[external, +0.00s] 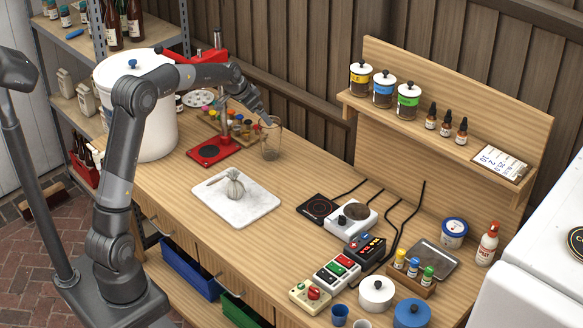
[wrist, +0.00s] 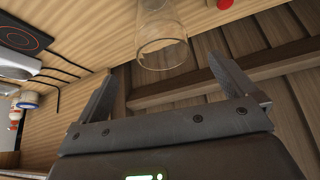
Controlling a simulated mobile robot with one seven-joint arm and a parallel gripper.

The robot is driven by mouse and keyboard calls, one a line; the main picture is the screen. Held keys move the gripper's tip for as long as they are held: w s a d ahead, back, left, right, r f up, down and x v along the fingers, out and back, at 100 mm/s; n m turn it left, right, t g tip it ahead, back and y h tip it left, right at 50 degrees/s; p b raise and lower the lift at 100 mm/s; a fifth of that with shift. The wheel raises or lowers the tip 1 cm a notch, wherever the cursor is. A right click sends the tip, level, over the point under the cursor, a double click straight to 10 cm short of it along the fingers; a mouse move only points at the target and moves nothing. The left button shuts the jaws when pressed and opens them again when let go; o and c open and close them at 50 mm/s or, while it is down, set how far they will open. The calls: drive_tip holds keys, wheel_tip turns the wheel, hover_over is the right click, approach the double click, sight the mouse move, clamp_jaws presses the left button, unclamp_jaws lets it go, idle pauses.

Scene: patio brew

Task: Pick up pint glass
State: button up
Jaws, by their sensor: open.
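The pint glass (external: 270,142) is clear and empty-looking, and stands upright on the wooden bench to the right of the red capper stand. In the wrist view the pint glass (wrist: 162,42) shows at the top, just beyond the finger tips and roughly midway between them. My gripper (wrist: 168,78) is open, with its two dark fingers spread and nothing between them. In the external view my gripper (external: 264,114) is at the end of the arm, close by the glass on its left and back side; its fingers are partly hard to make out.
A red capper stand (external: 208,151) is close on the left, with a holder of colored pieces (external: 238,127) behind it. A white bucket (external: 150,125) stands further left. A marble board (external: 232,207) with a tied bag (external: 235,186) lies in front. The wooden bench is clear right of the glass.

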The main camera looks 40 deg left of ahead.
sight(270, 139)
drive_tip(key=a+x, duration=0.1)
drive_tip(key=x, duration=0.8)
drive_tip(key=shift+w+d+f, duration=0.2)
drive_tip(key=shift+w+d, duration=0.1)
drive_tip(key=shift+d, duration=0.1)
drive_tip(key=shift+c, duration=0.2)
drive_tip(key=c, duration=1.5)
drive_tip(key=shift+r, duration=0.1)
drive_tip(key=shift+c, duration=0.4)
